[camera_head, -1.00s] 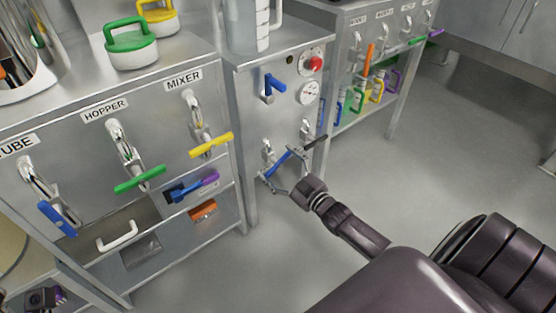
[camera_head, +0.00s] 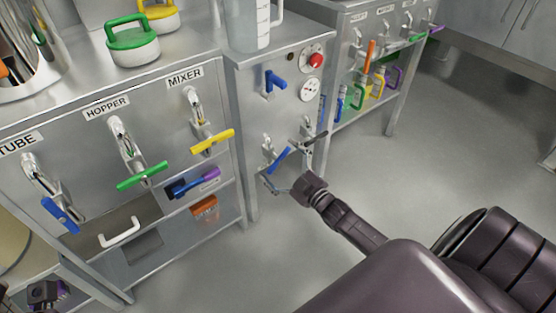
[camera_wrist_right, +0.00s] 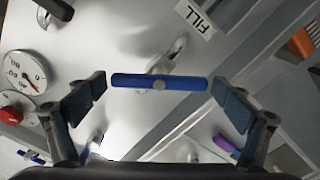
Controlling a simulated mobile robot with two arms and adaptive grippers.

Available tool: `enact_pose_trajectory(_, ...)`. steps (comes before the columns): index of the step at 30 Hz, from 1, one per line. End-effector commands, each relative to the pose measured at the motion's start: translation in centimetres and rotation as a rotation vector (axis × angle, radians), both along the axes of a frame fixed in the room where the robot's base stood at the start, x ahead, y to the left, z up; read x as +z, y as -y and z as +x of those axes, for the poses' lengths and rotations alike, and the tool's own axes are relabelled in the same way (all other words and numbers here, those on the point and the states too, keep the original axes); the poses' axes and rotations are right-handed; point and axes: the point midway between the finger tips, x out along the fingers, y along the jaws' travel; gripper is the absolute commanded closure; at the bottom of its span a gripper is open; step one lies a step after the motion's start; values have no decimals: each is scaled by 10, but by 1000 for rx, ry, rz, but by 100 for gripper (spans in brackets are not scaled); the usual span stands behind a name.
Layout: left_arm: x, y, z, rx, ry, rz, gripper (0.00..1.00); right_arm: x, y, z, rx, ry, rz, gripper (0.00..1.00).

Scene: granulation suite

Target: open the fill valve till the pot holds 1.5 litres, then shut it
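The fill valve's blue bar handle (camera_wrist_right: 160,82) is below the FILL label (camera_wrist_right: 197,17) in the right wrist view. It also shows low on the middle cabinet in the head view (camera_head: 280,160). My right gripper (camera_wrist_right: 160,95) is open, its fingers beyond the two ends of the bar with a gap at each side. In the head view it (camera_head: 291,168) is at the handle. A clear graduated vessel (camera_head: 248,28), perhaps the pot, stands on the cabinet; its level is not readable. My left gripper (camera_head: 42,294) shows only partly at the lower left.
A dark-handled valve (camera_head: 315,138) is just right of the fill handle. Above are a gauge (camera_head: 310,89), a red knob (camera_head: 315,61) and another blue handle (camera_head: 275,80). The left cabinet has blue, green and yellow valve handles. The floor at right is clear.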

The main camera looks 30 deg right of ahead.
Motion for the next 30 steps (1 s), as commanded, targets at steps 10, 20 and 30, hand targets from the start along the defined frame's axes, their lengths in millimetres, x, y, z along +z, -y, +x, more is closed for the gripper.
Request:
enact_pose_trajectory(10,2,-1,-1,3,7,-3,60,0,1,-3,-1,-1,0,3)
enact_pose_trajectory(20,1,-1,0,1,3,-2,60,-2,4,-51,0,-4,1,3)
enact_pose_trajectory(30,1,0,0,1,2,0,60,-1,8,-107,0,-2,1,3)
